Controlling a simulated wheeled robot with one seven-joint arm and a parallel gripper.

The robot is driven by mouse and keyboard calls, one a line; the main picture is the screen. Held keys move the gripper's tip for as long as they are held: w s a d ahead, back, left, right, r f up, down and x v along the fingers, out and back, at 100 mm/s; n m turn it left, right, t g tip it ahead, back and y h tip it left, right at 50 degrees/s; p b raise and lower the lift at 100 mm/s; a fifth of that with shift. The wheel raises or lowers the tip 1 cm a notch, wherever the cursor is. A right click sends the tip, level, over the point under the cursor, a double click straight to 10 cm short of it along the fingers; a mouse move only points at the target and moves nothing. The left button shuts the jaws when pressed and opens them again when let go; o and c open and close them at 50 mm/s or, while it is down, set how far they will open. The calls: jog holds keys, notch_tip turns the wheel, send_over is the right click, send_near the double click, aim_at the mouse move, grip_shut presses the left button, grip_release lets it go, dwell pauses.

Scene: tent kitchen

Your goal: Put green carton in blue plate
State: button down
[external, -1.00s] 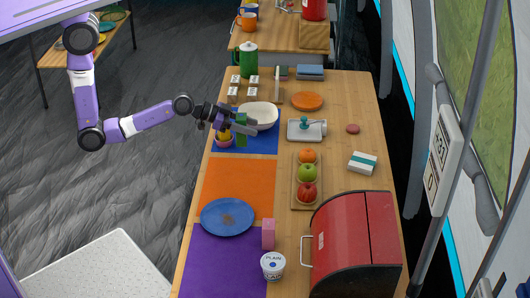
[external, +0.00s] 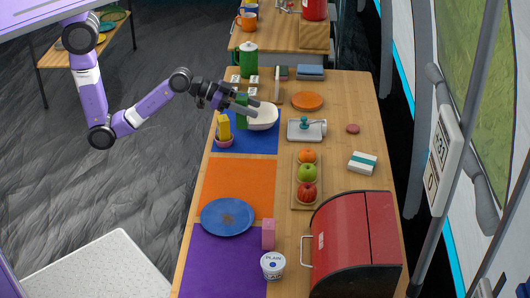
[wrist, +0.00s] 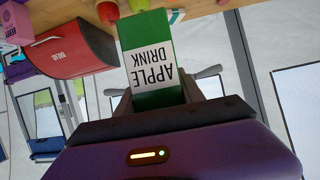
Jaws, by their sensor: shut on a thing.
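The green carton (wrist: 148,55), with a white "APPLE DRINK" label, is held between the fingers of my gripper (wrist: 165,95) in the wrist view. In the external view the carton (external: 242,112) shows as a green block at my gripper (external: 243,106), above the blue mat's far part and beside the white bowl. My gripper is shut on it. The blue plate (external: 227,217) lies flat, across the edge between the orange and purple mats, well nearer the camera than my gripper. Nothing shows on the plate.
A small pink bowl with a yellow item (external: 224,130) stands on the blue mat (external: 262,144). A white bowl (external: 265,117) is beside the carton. A pink box (external: 268,234) and a yogurt tub (external: 273,265) stand right of the plate, near the red bread box (external: 345,240). The orange mat (external: 235,180) is mostly clear.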

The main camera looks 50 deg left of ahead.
jog(key=s+d+m+g+h, duration=0.2)
jog(key=s+d+m, duration=0.1)
jog(key=s+d, duration=0.7)
jog(key=g+b, duration=0.2)
jog(key=b, duration=0.1)
send_over(235, 221)
jog(key=shift+m, duration=0.4)
notch_tip(235, 221, down, 19)
jog(key=shift+f, duration=0.1)
jog(key=shift+f, duration=0.1)
jog(key=c, duration=0.7)
grip_release()
jog(key=shift+f, duration=0.1)
